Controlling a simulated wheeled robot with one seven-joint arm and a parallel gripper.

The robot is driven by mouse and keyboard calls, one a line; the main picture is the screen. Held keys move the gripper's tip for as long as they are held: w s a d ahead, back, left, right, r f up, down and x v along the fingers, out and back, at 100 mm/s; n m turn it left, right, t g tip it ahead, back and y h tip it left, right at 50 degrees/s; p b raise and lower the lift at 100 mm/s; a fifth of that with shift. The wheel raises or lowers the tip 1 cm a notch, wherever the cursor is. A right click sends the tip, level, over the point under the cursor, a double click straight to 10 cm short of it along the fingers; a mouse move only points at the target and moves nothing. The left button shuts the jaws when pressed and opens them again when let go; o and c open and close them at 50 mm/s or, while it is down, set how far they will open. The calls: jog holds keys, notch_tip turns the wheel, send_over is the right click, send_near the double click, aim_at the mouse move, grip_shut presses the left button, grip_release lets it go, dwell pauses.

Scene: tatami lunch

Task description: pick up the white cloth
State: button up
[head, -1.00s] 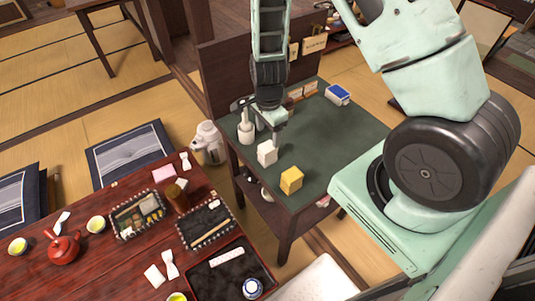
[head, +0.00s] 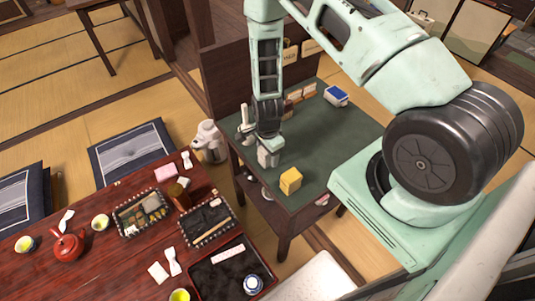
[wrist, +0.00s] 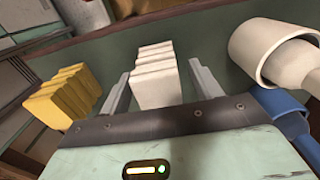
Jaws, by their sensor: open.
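The white cloth (wrist: 156,78) is a folded, layered block on the dark green side table (head: 335,140). In the wrist view it stands between the two fingers of my open gripper (wrist: 160,70), with a small gap visible on each side. In the head view my gripper (head: 268,147) points down over the white cloth (head: 268,161) and hides much of it. Whether the fingers touch the cloth cannot be told.
A folded yellow cloth (head: 290,181) stands close by, left of the white one in the wrist view (wrist: 62,98). A white cup-like holder (wrist: 275,50) and a blue item (wrist: 285,108) are close on the right. A blue-and-white box (head: 336,96) lies farther back.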

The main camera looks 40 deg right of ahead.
jog(key=shift+f, duration=0.2)
jog(key=c, duration=1.1)
jog(key=shift+c, duration=0.2)
jog(key=shift+r, duration=0.15)
notch_tip(320, 180, up, 10)
jog(key=shift+f+b, duration=0.1)
jog(key=shift+b, duration=1.1)
